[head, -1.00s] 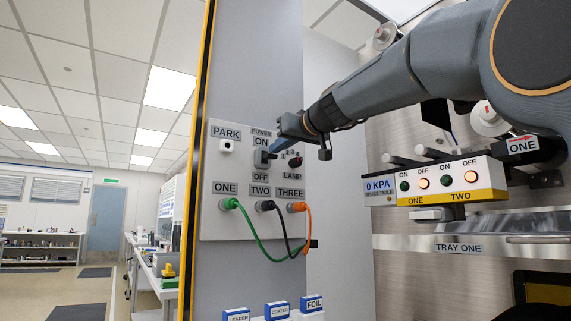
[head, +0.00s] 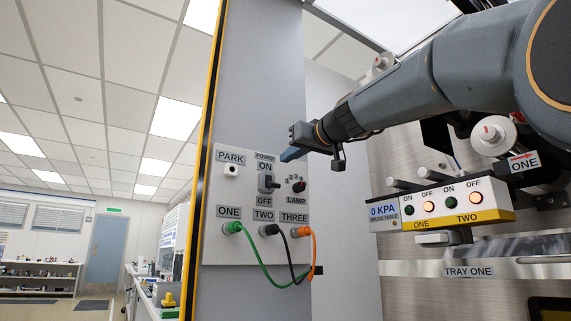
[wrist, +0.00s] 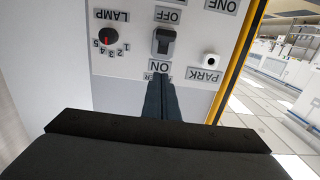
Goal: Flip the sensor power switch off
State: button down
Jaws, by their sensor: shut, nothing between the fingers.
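The power switch (head: 266,183) is a small dark toggle on a grey panel (head: 222,190), between an ON label above and an OFF label below. It also shows in the wrist view (wrist: 163,42), where the panel appears upside down. I cannot tell for sure which way its lever is tipped. My gripper (head: 287,156) is shut and empty. Its tip is above and right of the switch in the head view, apart from it. In the wrist view, my closed fingers (wrist: 158,86) point at the panel and partly cover the POWER label by ON.
A lamp knob (head: 298,186) sits right of the switch and a PARK socket (head: 231,170) left of it. Below, green (head: 245,240), black and orange (head: 312,255) cables hang from three sockets. A lit switch box (head: 450,205) is at right.

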jog(key=s+d+f+b, duration=0.1)
jog(key=s+d, duration=0.3)
jog(key=s, duration=0.2)
jog(key=shift+s+f, duration=0.15)
jog(key=shift+f, duration=0.2)
jog(key=shift+d, duration=0.1)
